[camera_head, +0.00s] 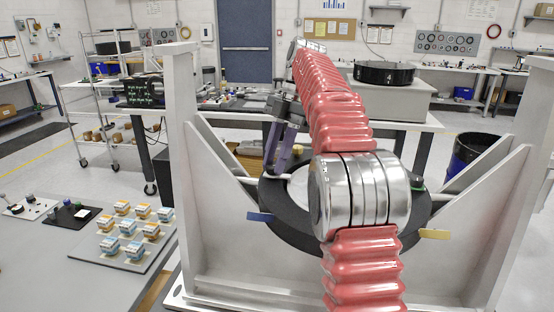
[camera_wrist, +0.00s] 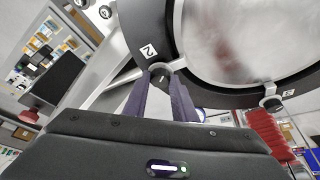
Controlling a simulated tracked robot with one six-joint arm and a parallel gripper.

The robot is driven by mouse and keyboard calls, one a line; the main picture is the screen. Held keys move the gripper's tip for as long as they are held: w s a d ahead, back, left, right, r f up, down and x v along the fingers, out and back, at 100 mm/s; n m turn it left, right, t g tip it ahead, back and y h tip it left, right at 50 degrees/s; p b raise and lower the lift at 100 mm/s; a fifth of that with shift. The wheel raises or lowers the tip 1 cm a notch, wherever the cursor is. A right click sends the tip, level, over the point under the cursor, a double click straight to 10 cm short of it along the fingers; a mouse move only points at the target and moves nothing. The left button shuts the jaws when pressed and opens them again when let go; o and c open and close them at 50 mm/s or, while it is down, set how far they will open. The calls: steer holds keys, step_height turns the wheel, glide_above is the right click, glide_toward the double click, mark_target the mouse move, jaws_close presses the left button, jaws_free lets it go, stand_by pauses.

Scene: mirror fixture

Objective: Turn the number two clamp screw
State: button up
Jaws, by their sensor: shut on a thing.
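The mirror fixture's black ring (camera_head: 270,225) lies between two light grey side frames, around a pale round mirror (camera_wrist: 220,40). In the wrist view a white label with a 2 (camera_wrist: 148,50) is on the ring, right beside the grey number two clamp screw (camera_wrist: 160,70). My gripper (camera_wrist: 162,78) has its two purple fingers on either side of this screw and is shut on it. In the head view my gripper (camera_head: 271,160) reaches down at the ring's far left side; the screw cannot be made out there. My red-sleeved arm hides much of the ring.
Another clamp screw (camera_wrist: 271,101) with its own label is at the right in the wrist view. Blue (camera_head: 260,217) and yellow (camera_head: 434,234) tabs stick out from the ring. The grey side frames (camera_head: 185,150) rise close on both sides. A tray of small boxes (camera_head: 105,258) lies at left.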

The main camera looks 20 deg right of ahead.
steer(key=shift+s+a, duration=0.1)
steer(key=o, duration=1)
steer(key=shift+o, duration=0.2)
steer(key=shift+r, duration=0.1)
